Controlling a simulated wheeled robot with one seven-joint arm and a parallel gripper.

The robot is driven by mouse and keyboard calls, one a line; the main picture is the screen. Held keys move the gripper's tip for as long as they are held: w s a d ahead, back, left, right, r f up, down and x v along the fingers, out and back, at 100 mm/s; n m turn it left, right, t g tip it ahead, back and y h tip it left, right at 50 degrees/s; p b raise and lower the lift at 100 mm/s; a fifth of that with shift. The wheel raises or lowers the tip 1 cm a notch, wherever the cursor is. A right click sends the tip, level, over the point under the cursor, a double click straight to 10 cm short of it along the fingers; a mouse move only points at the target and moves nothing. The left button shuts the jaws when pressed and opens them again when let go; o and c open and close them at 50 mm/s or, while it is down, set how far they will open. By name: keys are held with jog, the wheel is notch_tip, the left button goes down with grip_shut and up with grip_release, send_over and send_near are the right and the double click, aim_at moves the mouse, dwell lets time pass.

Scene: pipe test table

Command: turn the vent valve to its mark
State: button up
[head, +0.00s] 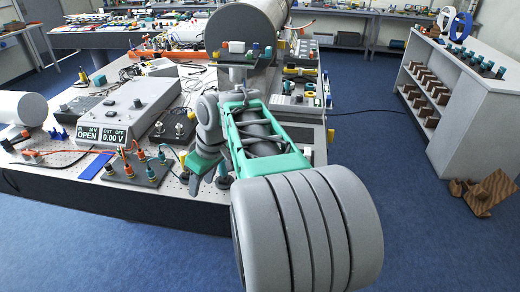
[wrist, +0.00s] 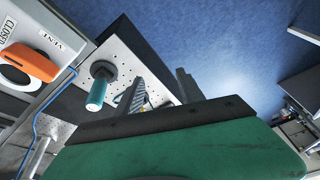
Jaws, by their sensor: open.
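The vent valve (wrist: 28,62) shows in the wrist view at the far left edge. In the head view my gripper (head: 208,181) hangs near the table's front edge; the valve cannot be made out there.
A teal-capped post (wrist: 97,93) stands on the perforated tabletop between valve and fingers. A blue cable (wrist: 45,108) runs below the panel. A grey box with displays (head: 125,108) and a plug board (head: 135,168) stand left of my gripper. Open blue floor (head: 420,190) lies right.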

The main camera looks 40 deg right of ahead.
jog(key=s+d+r+n+p, duration=0.1)
jog(key=d, duration=0.6)
jog(key=s+d+r+n+p, duration=0.1)
jog(key=d, duration=0.6)
jog(key=s+d+r+p, duration=0.1)
jog(key=d, duration=0.6)
jog(key=shift+s+d+r+n+t+y, duration=0.15)
jog(key=shift+s+r+n+t+y, duration=0.05)
jog(key=shift+n+t+y, duration=0.2)
jog(key=x, duration=0.7)
jog(key=shift+f, duration=0.4)
jog(key=shift+c, duration=0.4)
grip_shut()
